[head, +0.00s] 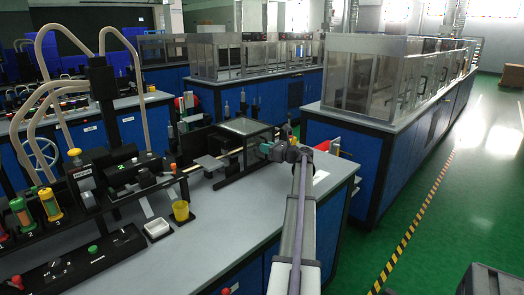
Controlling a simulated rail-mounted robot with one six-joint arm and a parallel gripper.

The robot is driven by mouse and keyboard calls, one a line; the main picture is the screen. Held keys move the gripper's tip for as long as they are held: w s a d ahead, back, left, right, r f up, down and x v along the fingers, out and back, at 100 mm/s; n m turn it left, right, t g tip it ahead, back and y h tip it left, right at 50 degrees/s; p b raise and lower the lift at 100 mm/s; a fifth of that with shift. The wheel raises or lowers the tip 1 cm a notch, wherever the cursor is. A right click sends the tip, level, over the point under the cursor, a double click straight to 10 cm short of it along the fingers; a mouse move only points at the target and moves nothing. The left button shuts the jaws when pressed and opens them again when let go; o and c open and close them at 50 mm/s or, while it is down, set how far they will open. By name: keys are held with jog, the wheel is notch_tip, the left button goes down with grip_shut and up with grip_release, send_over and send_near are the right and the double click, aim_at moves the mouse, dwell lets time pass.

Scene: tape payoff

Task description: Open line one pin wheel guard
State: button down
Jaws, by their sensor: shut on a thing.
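The pin wheel guard (246,126) appears as a clear panel in a dark frame on the near bench, at the middle of the head view. The panel looks nearly flat; I cannot tell whether it is lifted at all. My arm reaches in from the bottom of the view, and my gripper (262,149) is at the guard's front right side. It is shut, seemingly on the guard's edge or handle. The small fingertips and the exact contact are too small to make out. The pin wheel itself is not clearly visible.
Clear-walled enclosures (375,75) stand behind. Green floor is open at right.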

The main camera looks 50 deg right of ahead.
jog(key=shift+s+d, duration=0.1)
jog(key=shift+d, duration=0.55)
jog(key=c, duration=1.2)
grip_release()
jog(key=s, duration=1)
jog(key=shift+s+d, duration=0.25)
jog(key=shift+s, duration=0.15)
